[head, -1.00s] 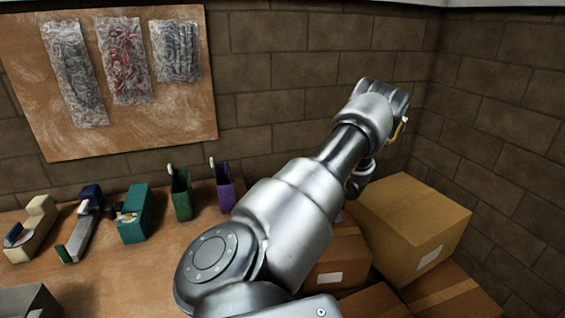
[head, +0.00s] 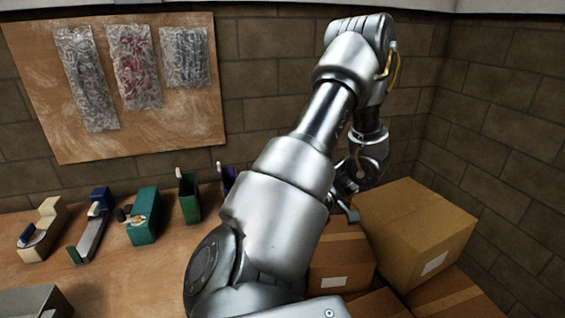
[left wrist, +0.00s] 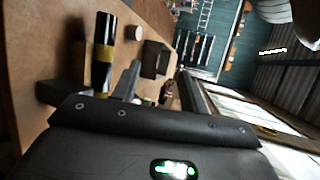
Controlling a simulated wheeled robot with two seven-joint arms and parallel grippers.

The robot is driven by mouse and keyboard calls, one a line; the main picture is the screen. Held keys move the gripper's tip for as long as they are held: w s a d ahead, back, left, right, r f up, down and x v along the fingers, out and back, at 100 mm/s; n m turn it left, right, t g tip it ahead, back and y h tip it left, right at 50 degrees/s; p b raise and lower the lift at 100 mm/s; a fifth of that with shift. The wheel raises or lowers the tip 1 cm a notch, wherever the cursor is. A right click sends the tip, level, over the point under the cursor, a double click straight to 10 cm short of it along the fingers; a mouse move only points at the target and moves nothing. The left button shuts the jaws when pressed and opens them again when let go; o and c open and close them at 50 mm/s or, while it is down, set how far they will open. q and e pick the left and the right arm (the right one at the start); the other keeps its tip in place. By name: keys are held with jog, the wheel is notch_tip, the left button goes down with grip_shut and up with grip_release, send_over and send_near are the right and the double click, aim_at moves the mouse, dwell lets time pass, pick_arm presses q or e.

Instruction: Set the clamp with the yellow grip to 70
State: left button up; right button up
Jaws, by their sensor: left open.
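In the left wrist view, a black cylinder with a yellow band (left wrist: 103,50) stands out from a brown surface. I cannot tell whether it is the clamp's yellow grip. My left gripper (left wrist: 88,82) is open, its fingers in the lower left of that view, with the cylinder beyond them. In the head view the gripper (head: 348,203) hangs below my raised wrist, beside the cardboard boxes and partly hidden by my forearm. No clamp scale or number is readable. My right gripper is not in view.
The brown bench (head: 130,285) holds a cream dispenser (head: 42,230), a grey tool with blue and green ends (head: 90,235), a teal device (head: 144,217) and a green holder (head: 190,198). Cardboard boxes (head: 415,232) are stacked at the right. Bagged parts hang on a board (head: 170,125).

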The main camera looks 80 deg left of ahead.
pick_arm(q)
jog(key=d, duration=0.1)
jog(key=s+d+r, duration=0.1)
jog(key=d, duration=0.1)
jog(key=d+r, duration=0.1)
jog(key=shift+s+d+r+b, duration=0.1)
jog(key=shift+s+d+b, duration=0.2)
jog(key=shift+s+d, duration=0.05)
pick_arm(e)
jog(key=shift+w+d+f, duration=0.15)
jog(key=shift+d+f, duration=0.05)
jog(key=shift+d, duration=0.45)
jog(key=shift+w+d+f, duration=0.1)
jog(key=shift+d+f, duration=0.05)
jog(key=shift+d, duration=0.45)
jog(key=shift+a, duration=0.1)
